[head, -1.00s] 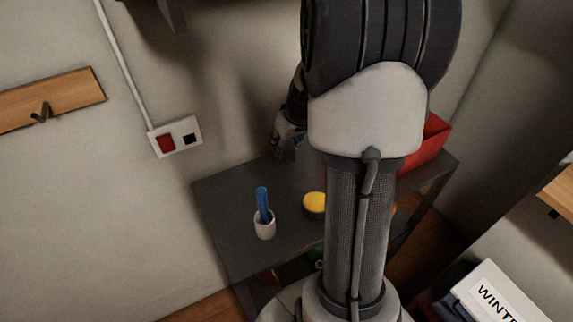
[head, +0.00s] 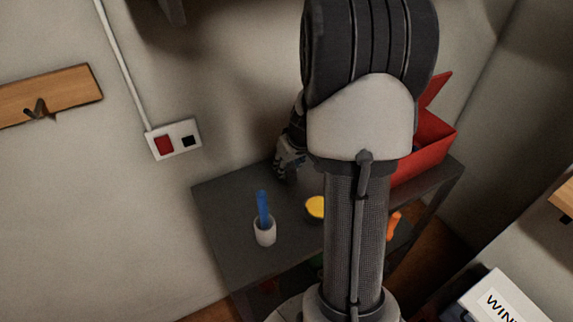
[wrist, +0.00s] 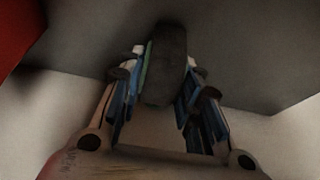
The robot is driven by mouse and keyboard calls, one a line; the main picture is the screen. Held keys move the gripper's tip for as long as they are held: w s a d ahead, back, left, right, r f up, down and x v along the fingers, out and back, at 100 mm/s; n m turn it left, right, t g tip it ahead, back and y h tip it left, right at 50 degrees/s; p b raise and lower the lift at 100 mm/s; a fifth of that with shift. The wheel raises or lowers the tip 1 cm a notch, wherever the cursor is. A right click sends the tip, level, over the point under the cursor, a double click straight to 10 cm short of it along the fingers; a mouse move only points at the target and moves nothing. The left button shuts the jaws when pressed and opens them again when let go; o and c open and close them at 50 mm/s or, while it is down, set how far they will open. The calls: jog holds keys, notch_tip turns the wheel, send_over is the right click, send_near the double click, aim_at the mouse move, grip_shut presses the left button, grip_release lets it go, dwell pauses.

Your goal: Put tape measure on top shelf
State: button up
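My gripper (wrist: 167,85) is low over the back of the dark grey shelf top (head: 240,255). It also shows in the head view (head: 285,160), partly hidden behind my arm. In the wrist view a dark, rounded thing with a thin teal edge (wrist: 165,70) sits between the fingers, which close in on both its sides. It looks like the tape measure, seen edge-on, though the view is too dim to be sure. Whether it touches the shelf top is unclear.
A white cup (head: 265,235) with a blue stick and a round black-and-yellow thing (head: 315,208) stand on the shelf top. An open red box (head: 425,150) is at the right end. A wall socket (head: 174,140) is behind. Lower-level items are mostly hidden.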

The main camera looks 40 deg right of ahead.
jog(key=o, duration=0.4)
jog(key=shift+r+p, duration=0.25)
jog(key=shift+p, duration=0.05)
jog(key=p+v, duration=0.3)
jog(key=v, duration=0.8)
jog(key=shift+s+r, duration=0.15)
jog(key=shift+r, duration=0.25)
jog(key=shift+a+p, duration=0.1)
jog(key=shift+p, duration=0.2)
